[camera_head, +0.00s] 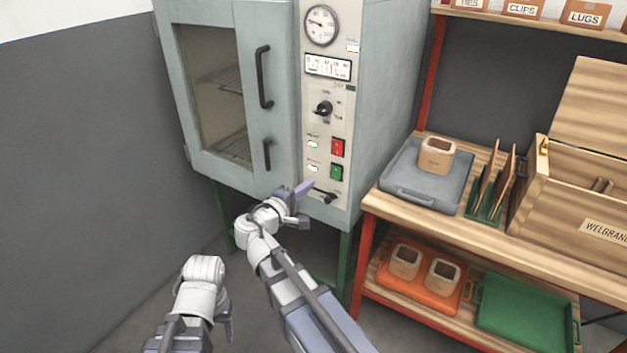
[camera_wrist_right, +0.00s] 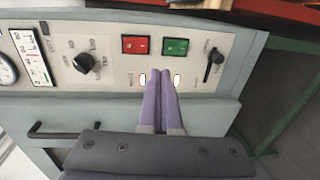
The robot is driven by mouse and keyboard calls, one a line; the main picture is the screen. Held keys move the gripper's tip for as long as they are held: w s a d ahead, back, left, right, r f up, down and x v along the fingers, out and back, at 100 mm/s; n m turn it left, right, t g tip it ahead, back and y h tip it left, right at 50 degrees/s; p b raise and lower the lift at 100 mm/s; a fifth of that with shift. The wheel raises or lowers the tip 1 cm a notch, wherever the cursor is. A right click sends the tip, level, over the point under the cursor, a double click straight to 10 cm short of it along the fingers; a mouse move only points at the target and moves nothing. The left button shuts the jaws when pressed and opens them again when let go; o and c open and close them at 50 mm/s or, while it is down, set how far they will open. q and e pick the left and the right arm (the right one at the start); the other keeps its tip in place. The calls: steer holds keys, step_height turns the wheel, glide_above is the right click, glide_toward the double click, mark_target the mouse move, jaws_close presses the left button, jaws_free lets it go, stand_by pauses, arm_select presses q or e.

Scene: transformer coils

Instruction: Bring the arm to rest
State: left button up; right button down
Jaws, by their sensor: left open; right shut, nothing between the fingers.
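My right gripper (camera_head: 305,188) is in front of the oven's control panel (camera_head: 325,135), by its lower part. Its purple fingers are shut and empty; they also show in the right wrist view (camera_wrist_right: 160,80), with their tips between two small lit lamps. I cannot tell whether the tips touch the panel. My left gripper (camera_head: 229,322) is low at the bottom left of the head view, away from the oven and shelves; it is open, and its fingers are only partly visible.
The grey oven (camera_head: 225,100) has its windowed door shut. The panel carries a red button (camera_head: 338,147), a green button (camera_head: 337,172) and a lever (camera_head: 326,197). At right, a wooden shelf holds a grey tray (camera_head: 405,192) and an open wooden box (camera_head: 560,215). Floor at lower left is clear.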

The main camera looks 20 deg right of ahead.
steer(key=shift+s+a, duration=0.15)
steer(key=shift+a, duration=0.1)
stand_by(0.3)
steer(key=s+a+f+m+g+y, duration=0.3)
steer(key=s+a+f+g+y, duration=0.2)
steer(key=s+f, duration=0.6)
steer(key=s+a+f+g+y, duration=0.55)
steer(key=s+a+f, duration=0.3)
steer(key=a, duration=0.25)
step_height(320, 180, up, 16)
steer(key=s+a+y+p, duration=0.1)
steer(key=p, duration=1.4)
steer(key=shift+s+a+f+m, duration=0.15)
steer(key=shift+a+f+m, duration=0.1)
steer(key=shift+m, duration=0.05)
